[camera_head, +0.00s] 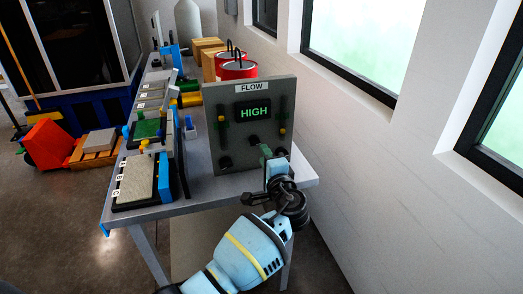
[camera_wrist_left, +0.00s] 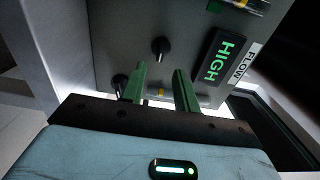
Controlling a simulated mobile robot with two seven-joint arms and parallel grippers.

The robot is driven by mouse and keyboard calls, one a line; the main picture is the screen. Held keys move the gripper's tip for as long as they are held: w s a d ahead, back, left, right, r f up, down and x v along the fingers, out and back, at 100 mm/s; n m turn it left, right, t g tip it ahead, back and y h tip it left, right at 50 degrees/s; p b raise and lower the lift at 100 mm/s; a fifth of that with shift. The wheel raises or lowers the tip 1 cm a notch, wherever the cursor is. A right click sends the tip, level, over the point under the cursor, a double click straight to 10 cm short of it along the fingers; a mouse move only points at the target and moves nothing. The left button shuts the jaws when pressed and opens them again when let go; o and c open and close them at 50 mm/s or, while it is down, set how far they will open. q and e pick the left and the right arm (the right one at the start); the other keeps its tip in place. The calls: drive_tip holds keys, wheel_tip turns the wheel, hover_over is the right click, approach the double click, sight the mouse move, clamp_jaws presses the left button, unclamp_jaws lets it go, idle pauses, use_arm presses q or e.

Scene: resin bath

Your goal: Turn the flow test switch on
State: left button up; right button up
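The grey flow panel (camera_head: 232,135) stands upright on the table's near right end, and its green display (camera_head: 254,112) reads HIGH. It also fills much of the left wrist view (camera_wrist_left: 110,30), turned sideways. A black knob (camera_wrist_left: 160,45) sits on the panel face, and another dark knob (camera_wrist_left: 120,80) is partly hidden by a finger. My left gripper (camera_wrist_left: 161,88) is open, its two green fingers apart in front of the panel's lower right part. A small yellow piece (camera_wrist_left: 161,92) shows between the fingers; whether it is the test switch, I cannot tell. My right gripper is out of view.
Several trays and grey slabs (camera_head: 136,180) line the left of the table. Red cans (camera_head: 237,70) and boxes (camera_head: 207,47) stand behind the panel. The white wall (camera_head: 350,160) is close on the right.

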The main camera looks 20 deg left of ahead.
use_arm(q)
drive_tip(key=shift+v, duration=1.15)
